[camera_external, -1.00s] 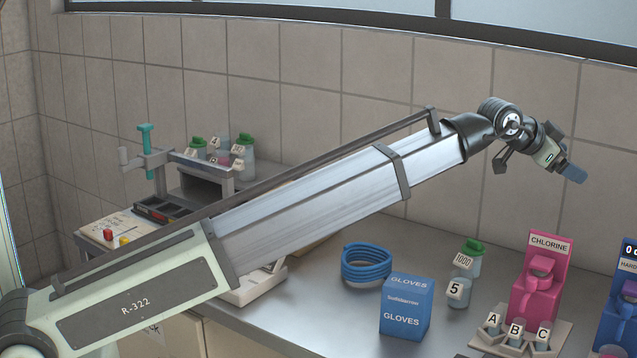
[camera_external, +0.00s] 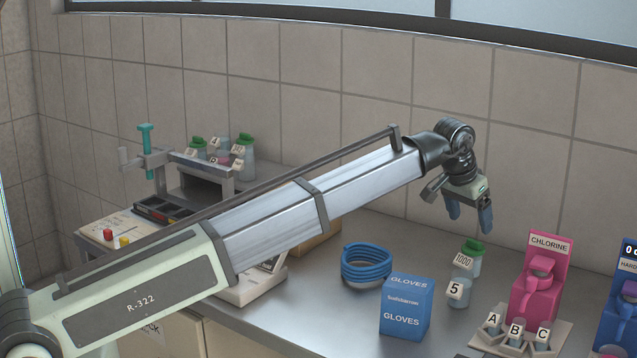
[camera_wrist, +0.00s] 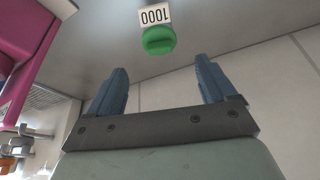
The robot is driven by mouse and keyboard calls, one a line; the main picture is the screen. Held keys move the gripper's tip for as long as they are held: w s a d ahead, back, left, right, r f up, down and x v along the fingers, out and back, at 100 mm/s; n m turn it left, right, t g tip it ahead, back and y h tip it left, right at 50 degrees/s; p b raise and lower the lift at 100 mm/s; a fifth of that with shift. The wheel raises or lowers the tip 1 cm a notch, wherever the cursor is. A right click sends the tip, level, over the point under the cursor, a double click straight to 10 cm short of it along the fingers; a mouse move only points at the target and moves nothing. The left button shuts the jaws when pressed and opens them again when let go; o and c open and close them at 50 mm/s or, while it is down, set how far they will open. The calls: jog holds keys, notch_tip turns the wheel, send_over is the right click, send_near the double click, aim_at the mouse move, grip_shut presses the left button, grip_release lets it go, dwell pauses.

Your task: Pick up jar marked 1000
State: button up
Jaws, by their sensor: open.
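The jar marked 1000 (camera_external: 464,264) stands on the grey counter. It has a green lid and a white label reading 1000. A clear jar labelled 5 (camera_external: 458,291) stands just in front of it. My gripper (camera_external: 470,217) points down above the jar marked 1000, with its blue fingers apart and nothing between them. In the wrist view the jar's green lid (camera_wrist: 158,40) and upside-down label show beyond the open fingertips (camera_wrist: 161,75), roughly centred between them. The jar's body is mostly hidden there.
A blue gloves box (camera_external: 406,307) and a blue coiled hose (camera_external: 366,264) lie left of the jars. A pink chlorine unit (camera_external: 536,290) and a tray of jars A, B and C (camera_external: 483,340) stand to the right. The tiled wall (camera_external: 400,170) is behind.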

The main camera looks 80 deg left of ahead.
aim_at(476, 251)
jog(key=x, duration=1)
jog(key=shift+w+f, duration=0.1)
jog(key=shift+f, duration=0.2)
jog(key=c, duration=1.4)
